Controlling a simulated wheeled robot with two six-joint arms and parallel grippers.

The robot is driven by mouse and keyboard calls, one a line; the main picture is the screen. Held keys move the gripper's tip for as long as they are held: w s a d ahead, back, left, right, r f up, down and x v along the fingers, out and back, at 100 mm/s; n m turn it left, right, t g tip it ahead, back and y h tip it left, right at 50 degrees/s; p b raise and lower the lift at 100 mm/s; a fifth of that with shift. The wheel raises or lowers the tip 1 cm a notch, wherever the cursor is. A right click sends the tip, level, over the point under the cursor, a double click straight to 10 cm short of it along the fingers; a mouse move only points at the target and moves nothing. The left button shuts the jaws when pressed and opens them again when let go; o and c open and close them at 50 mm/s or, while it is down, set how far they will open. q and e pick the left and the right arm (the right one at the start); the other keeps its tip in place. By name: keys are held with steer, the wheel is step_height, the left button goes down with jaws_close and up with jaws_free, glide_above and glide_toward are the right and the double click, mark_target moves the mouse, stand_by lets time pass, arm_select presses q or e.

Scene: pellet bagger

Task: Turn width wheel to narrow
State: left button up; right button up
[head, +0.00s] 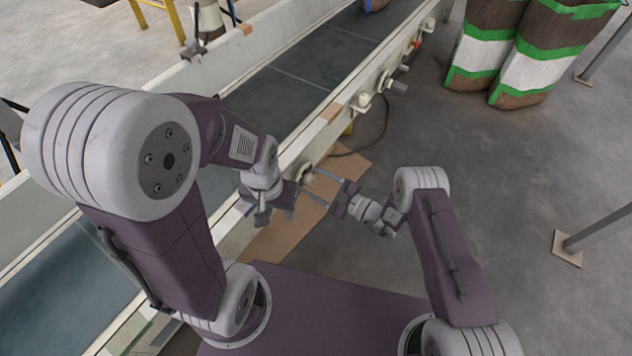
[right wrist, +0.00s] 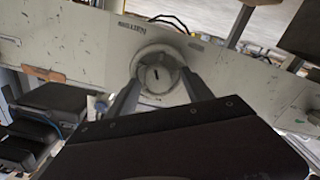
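The wheel also shows small in the head view (head: 305,174). My right gripper (head: 312,184) points at the wheel with its fingers spread. In the right wrist view its fingers (right wrist: 158,84) lie at the wheel's left and right edges; contact cannot be made out. My left gripper (head: 275,213) hangs by the conveyor's near rail, left of the wheel, with nothing visible in it.
The conveyor (head: 285,85) runs diagonally past me, with knobs and fittings along its near rail (head: 365,98). A cardboard sheet (head: 285,235) lies on the floor below. Filled bags (head: 535,50) stand at the upper right. Floor at the right is mostly clear, apart from a metal post (head: 600,230).

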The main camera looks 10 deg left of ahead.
steer(key=shift+d+r, duration=0.1)
steer(key=shift+d, duration=0.05)
steer(key=p+v, duration=0.4)
steer(key=v, duration=0.4)
steer(key=shift+d, duration=0.35)
steer(key=shift+s, duration=0.15)
